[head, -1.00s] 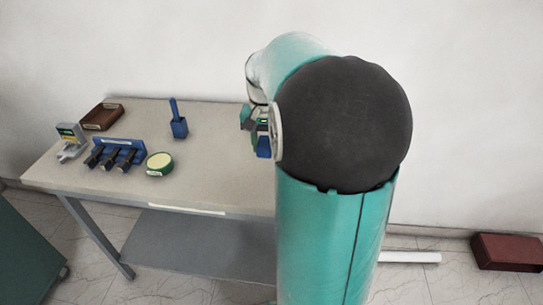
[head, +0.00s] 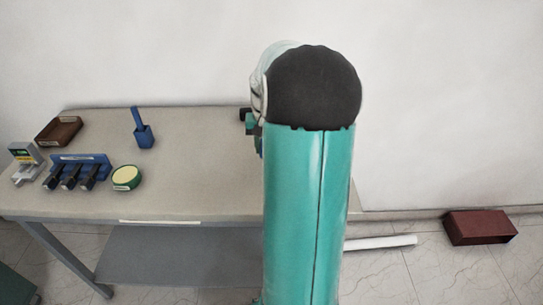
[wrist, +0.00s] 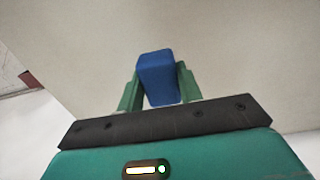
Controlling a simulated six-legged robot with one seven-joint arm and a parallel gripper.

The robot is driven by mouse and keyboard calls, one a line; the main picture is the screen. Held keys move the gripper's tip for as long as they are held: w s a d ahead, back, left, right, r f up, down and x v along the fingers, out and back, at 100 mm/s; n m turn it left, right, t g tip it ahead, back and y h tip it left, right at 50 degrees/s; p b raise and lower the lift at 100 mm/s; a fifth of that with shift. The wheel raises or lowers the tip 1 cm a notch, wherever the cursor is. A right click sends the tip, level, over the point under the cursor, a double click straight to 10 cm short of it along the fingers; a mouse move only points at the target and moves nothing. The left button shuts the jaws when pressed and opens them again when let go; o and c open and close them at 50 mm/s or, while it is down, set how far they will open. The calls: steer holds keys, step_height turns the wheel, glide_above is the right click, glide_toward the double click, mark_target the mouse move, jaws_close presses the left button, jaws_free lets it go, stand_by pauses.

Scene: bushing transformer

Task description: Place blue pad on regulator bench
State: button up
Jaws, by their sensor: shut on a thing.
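The blue pad (wrist: 157,78) is a small blue block between the two green fingers of my gripper (wrist: 158,88) in the wrist view. My gripper is shut on it, with the pale bench surface behind it. In the head view my arm hides most of the gripper and nearly all of the pad. The bench (head: 195,190) has a beige top and a label strip on its front edge. My gripper is at the right part of the bench. I cannot tell whether the pad touches the top.
On the bench's left stand a brown tray (head: 59,131), a grey device (head: 26,162), a blue rack with black-handled tools (head: 78,172), a round green-and-yellow item (head: 126,177) and a blue holder (head: 142,133). A dark red box (head: 479,227) and white tube (head: 380,242) lie on the floor at right.

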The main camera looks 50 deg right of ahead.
steer(key=shift+s+d+f, duration=0.25)
steer(key=shift+d+f, duration=0.5)
steer(key=shift+f, duration=0.1)
steer(key=shift+d+f, duration=0.2)
steer(key=shift+f, duration=0.1)
steer(key=shift+d+f, duration=0.15)
steer(key=shift+f, duration=0.75)
steer(key=shift+d+f, duration=0.1)
steer(key=shift+f, duration=0.8)
steer(key=o, duration=1)
steer(key=shift+f, duration=0.15)
steer(key=shift+c, duration=0.2)
step_height(320, 180, up, 12)
steer(key=shift+f, duration=0.25)
steer(key=shift+a+r, duration=0.1)
steer(key=shift+r, duration=0.4)
